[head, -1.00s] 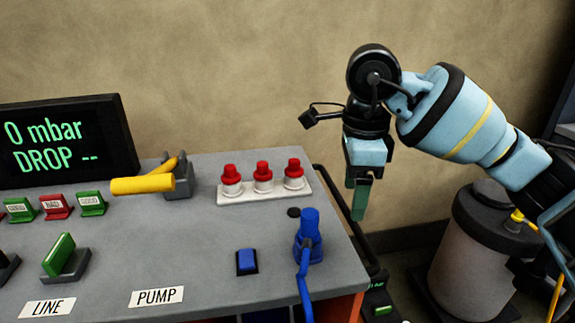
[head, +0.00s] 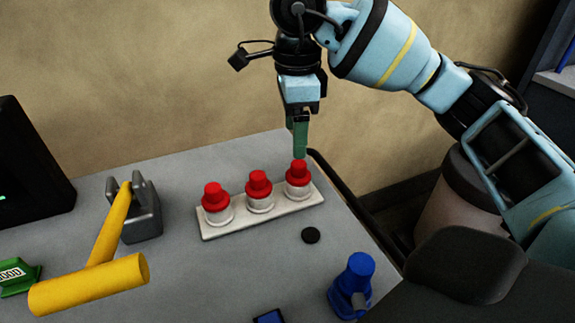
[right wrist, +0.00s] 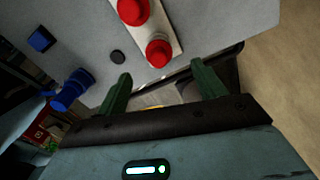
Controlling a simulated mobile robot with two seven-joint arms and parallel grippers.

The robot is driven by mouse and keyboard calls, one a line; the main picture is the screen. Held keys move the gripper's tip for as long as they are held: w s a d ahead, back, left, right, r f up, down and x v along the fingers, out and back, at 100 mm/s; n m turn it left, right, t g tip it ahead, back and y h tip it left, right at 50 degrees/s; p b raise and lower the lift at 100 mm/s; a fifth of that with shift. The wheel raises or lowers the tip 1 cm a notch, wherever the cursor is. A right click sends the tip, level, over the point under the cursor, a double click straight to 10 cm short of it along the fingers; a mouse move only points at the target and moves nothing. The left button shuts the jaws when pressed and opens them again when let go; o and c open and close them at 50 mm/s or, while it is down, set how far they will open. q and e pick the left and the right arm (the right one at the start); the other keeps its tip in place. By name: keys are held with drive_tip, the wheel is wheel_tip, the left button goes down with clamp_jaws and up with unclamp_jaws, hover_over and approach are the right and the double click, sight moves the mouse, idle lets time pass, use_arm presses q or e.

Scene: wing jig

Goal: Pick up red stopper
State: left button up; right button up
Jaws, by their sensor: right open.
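Three red stoppers stand upright in a row, each on a white collar, in a white rack (head: 236,227) on the grey bench. They are the left one (head: 215,196), the middle one (head: 259,184) and the right one (head: 299,172). My right gripper (head: 300,150) is just above and behind the right stopper in the head view. In the right wrist view its fingers (right wrist: 160,88) are apart with nothing between them. The right stopper (right wrist: 159,52) shows beyond the fingertips there, and another stopper (right wrist: 133,10) is at the top. My left gripper is not in view.
A yellow handle (head: 88,286) on a grey bracket (head: 145,215) stands left of the rack. A black disc (head: 311,235) and a blue fitting (head: 351,285) are in front of it. The bench's right edge is close to the rack. A dark monitor (head: 30,170) stands far left.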

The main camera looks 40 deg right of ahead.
sight(297, 163)
drive_tip(key=shift+s, duration=0.15)
drive_tip(key=shift+s+f, duration=0.1)
drive_tip(key=shift+f, duration=0.25)
drive_tip(key=shift+f+b, duration=0.3)
drive_tip(key=shift+f, duration=1)
drive_tip(key=shift+d+f, duration=0.15)
drive_tip(key=shift+f, duration=2.05)
drive_tip(key=c, duration=1.1)
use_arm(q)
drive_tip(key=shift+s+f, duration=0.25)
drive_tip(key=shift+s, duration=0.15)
use_arm(e)
drive_tip(key=shift+o, duration=0.2)
